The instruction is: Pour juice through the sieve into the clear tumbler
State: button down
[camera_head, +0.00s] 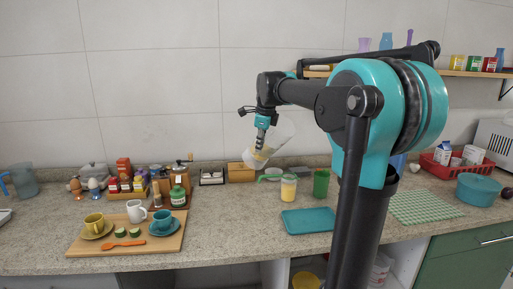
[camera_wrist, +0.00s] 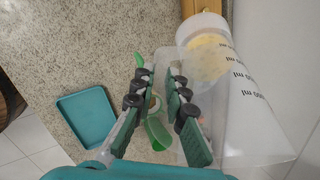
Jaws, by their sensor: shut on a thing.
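My gripper (camera_head: 261,128) is shut on a clear measuring jug (camera_head: 276,138) and holds it above the counter. The jug is tilted and has yellow juice (camera_head: 260,155) in its lower end. In the wrist view the jug (camera_wrist: 255,105) with its ml marks is right of my gripper's fingers (camera_wrist: 160,78), and its juice (camera_wrist: 208,55) shows at the far end. The clear tumbler (camera_head: 288,191) stands below and right of the jug, with yellow inside. A green sieve (camera_head: 270,178) lies at its rim, handle to the left. No falling stream is clear to see.
A green cup (camera_head: 321,184) stands just right of the tumbler. A teal tray (camera_head: 308,220) lies in front. A wooden box (camera_head: 240,173) is behind. A board (camera_head: 128,240) with cups is at left; a red rack (camera_head: 452,166) and teal pot (camera_head: 478,190) are at right.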

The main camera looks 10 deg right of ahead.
jog(key=shift+n+h, duration=0.3)
jog(key=shift+n, duration=0.4)
notch_tip(320, 180, up, 4)
jog(key=shift+s+r, duration=0.15)
jog(key=shift+r, duration=0.15)
jog(key=shift+s+d+r+g+h, duration=0.1)
jog(key=shift+d+g+h, duration=0.05)
jog(key=shift+g+h, duration=0.3)
jog(key=shift+s+d+r+g+h, duration=0.1)
jog(key=shift+g+h, duration=0.35)
jog(key=shift+w+n+g+h, duration=0.1)
jog(key=shift+n+g+h, duration=0.2)
jog(key=shift+w+a+r+g+h, duration=0.2)
jog(key=shift+w+a+g+h, duration=0.45)
jog(key=shift+g+h, duration=0.2)
jog(key=shift+w+a+r+g+h, duration=0.15)
jog(key=shift+w+a+g+h, duration=0.05)
jog(key=shift+g+h, duration=0.15)
